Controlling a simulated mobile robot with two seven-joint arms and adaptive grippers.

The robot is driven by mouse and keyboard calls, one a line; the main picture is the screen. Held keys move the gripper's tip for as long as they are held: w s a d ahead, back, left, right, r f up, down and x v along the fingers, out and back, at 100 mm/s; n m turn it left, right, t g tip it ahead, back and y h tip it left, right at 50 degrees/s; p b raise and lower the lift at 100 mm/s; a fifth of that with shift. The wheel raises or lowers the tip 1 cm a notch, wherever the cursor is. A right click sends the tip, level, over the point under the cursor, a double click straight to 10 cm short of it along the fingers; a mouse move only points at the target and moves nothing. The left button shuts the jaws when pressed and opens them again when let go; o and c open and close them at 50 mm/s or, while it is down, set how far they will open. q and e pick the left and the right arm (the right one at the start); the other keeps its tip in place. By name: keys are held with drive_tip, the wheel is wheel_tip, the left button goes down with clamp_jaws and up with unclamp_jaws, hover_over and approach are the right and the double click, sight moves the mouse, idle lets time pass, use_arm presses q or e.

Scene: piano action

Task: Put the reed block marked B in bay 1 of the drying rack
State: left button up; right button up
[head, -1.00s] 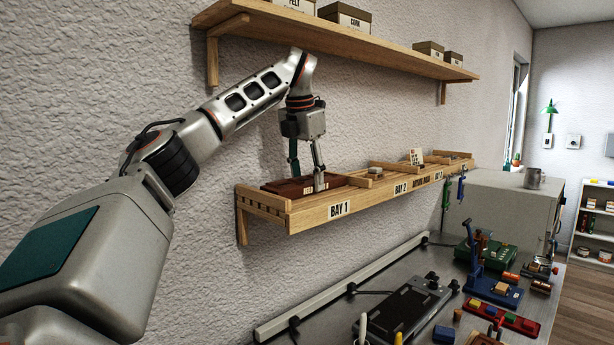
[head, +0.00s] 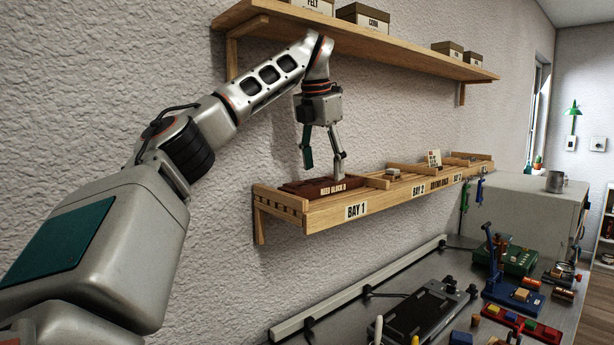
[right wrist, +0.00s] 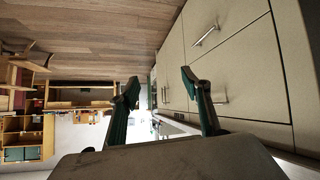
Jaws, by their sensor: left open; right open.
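The reed block marked B (head: 322,189) is a dark red-brown block with a white label. It lies in bay 1 of the wooden drying rack (head: 315,219) on the wall, above the BAY 1 label. My left gripper (head: 324,172) is open and points down just above the block; its fingers are apart, with the right fingertip close to the block's top. Whether that fingertip touches it I cannot tell. My right gripper (right wrist: 165,90) is open and empty in the right wrist view, away from the rack, facing floor and cabinet drawers.
A wooden shelf (head: 400,44) with labelled boxes hangs above the rack. Below is a grey workbench (head: 400,280) with a black device, coloured tools and fixtures. Tools (head: 465,195) hang from the rack's front. A grey cabinet (head: 520,210) stands at its right end.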

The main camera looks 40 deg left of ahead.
use_arm(q)
drive_tip(key=s+d, duration=0.1)
drive_tip(key=s, duration=0.2)
drive_tip(key=s+d+b, duration=0.1)
drive_tip(key=s, duration=0.1)
drive_tip(key=s+d+b, duration=0.1)
drive_tip(key=s, duration=0.2)
drive_tip(key=shift+s+d+f, duration=0.15)
drive_tip(key=shift+s+d, duration=0.05)
drive_tip(key=shift+s, duration=0.15)
drive_tip(key=shift+s+d, duration=0.35)
drive_tip(key=shift+s, duration=0.4)
use_arm(e)
drive_tip(key=shift+w+a+y, duration=0.2)
drive_tip(key=shift+w+a, duration=0.15)
drive_tip(key=shift+a, duration=0.2)
drive_tip(key=shift+w+a+y, duration=0.2)
drive_tip(key=shift+w+a, duration=0.1)
drive_tip(key=shift+a, duration=0.25)
